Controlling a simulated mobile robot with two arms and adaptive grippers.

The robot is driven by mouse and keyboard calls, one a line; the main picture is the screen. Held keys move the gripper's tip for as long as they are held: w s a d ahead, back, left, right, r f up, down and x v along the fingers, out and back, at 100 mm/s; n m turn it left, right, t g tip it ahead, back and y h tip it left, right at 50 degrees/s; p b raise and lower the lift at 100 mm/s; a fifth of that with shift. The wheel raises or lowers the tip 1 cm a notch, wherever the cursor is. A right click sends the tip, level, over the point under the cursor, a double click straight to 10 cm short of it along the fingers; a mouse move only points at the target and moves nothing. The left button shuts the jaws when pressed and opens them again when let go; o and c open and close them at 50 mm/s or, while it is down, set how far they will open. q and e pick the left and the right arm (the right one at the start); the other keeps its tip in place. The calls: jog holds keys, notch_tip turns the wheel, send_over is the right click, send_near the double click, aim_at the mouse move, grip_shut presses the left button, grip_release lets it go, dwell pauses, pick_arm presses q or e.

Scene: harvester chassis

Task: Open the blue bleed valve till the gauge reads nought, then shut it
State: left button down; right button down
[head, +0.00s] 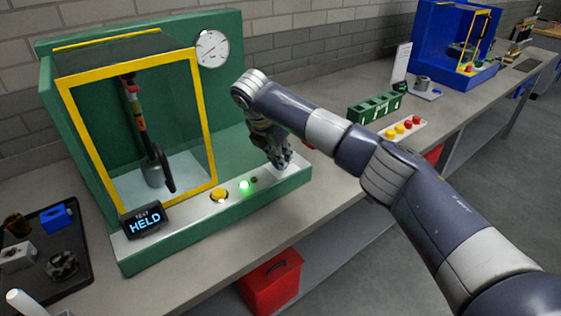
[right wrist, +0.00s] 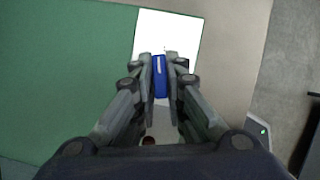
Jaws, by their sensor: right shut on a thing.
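The blue bleed valve handle (right wrist: 159,80) shows between the fingers of my right gripper (right wrist: 161,62) in the right wrist view. The fingers are shut on it, and a pale line runs along its top. In the head view my right gripper (head: 281,163) reaches down to the right end of the green rig's front ledge (head: 205,205) and hides the valve. The round white gauge (head: 212,48) is on the rig's back panel; its needle is too small to read surely. My left gripper is not in view.
A yellow-framed guard (head: 206,130) encloses a hose assembly (head: 143,120). A yellow button (head: 218,194) and a lit green lamp (head: 245,185) sit left of my right gripper. A black tray (head: 78,285) with parts is at left. A green rack (head: 375,107) stands farther right.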

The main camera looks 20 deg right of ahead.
jog(key=shift+f+m+g+b, duration=0.15)
jog(key=shift+m+g+b, duration=0.15)
jog(key=shift+m, duration=0.3)
jog(key=c, duration=1.6)
grip_release()
jog(key=shift+c, duration=0.2)
jog(key=shift+r, duration=0.2)
jog(key=v, duration=1.1)
jog(key=shift+a+r, duration=0.2)
jog(key=shift+r, duration=0.05)
